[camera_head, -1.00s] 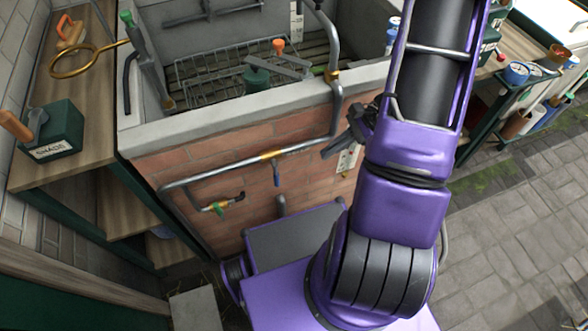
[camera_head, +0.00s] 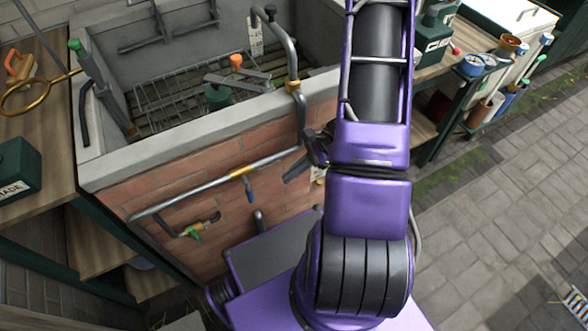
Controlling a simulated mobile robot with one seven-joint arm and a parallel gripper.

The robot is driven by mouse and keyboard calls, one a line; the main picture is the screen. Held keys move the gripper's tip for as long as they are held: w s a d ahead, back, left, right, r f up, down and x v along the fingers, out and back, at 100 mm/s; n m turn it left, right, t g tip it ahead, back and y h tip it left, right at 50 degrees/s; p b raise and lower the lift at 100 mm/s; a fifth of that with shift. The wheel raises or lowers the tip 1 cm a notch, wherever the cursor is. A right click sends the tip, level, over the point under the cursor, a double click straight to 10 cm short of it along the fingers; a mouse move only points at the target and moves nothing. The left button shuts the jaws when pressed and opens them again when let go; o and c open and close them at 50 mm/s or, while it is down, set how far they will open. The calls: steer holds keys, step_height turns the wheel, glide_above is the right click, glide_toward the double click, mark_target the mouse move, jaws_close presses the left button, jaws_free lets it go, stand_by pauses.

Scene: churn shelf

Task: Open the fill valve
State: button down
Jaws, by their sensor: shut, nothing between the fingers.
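A grey pipe (camera_head: 190,193) runs along the brick front of the basin and bends up over its rim. A valve with a brass body (camera_head: 242,172) sits on this pipe, and its blue lever (camera_head: 250,191) hangs down, across the pipe. Another small valve with a green handle (camera_head: 193,231) sits lower left on the brick wall. I cannot tell from labels which is the fill valve. My gripper (camera_head: 289,176) is dark and shut, to the right of the blue lever and apart from it. My purple arm hides part of the gripper.
The stone basin (camera_head: 180,143) holds a wire rack and a lever with an orange knob (camera_head: 236,60). A wooden counter (camera_head: 50,130) with a dark green box (camera_head: 17,170) stands left. Shelves with bottles stand right.

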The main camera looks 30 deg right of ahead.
mark_target(247, 188)
steer(key=w+a+f, duration=0.1)
steer(key=a+f, duration=0.2)
steer(key=a, duration=0.4)
steer(key=shift+w+a+f+b, duration=0.3)
steer(key=shift+a+f, duration=0.05)
steer(key=shift+f, duration=0.05)
steer(key=shift+a+f, duration=0.1)
steer(key=shift+f, duration=0.05)
steer(key=shift+y, duration=0.3)
